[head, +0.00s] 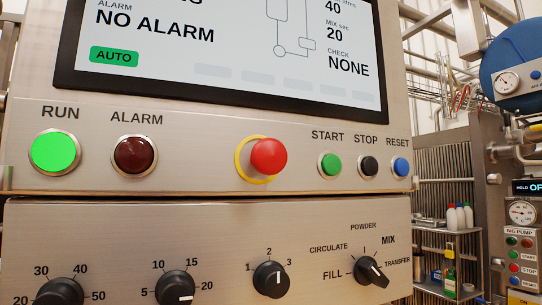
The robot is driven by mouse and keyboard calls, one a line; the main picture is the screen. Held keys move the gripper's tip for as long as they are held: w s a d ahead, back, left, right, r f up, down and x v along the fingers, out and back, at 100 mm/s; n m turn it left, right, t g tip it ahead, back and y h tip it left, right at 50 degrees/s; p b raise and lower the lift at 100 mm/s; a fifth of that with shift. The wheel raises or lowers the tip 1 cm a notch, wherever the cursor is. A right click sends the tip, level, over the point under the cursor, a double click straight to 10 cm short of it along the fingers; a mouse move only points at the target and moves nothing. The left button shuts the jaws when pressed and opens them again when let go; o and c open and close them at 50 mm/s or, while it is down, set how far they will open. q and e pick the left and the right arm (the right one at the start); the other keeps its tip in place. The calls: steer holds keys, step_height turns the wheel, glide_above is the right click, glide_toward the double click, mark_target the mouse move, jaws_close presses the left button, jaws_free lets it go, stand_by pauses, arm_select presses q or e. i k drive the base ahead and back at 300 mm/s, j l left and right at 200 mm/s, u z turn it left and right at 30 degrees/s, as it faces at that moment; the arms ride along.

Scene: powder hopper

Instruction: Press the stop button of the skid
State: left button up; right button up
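The stop button (368,166) is a small black round button in a metal ring, under the label STOP on the upper steel panel in the head view. It sits between the green start button (330,164) and the blue reset button (401,167). A large red mushroom button (268,157) with a yellow ring is further left. The run lamp (54,152) is bright green and the alarm lamp (134,154) is dark red. The screen (230,50) reads NO ALARM and AUTO. Neither of my grippers is in view.
Below the buttons is a panel with several black knobs, including a mode selector (371,271) and a numbered knob (271,279). At the right are a shelf with bottles (459,218), pipes, gauges and another control panel (526,265). Nothing blocks the view of the button row.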

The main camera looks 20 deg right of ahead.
mark_target(369, 165)
steer(key=z, duration=1.25)
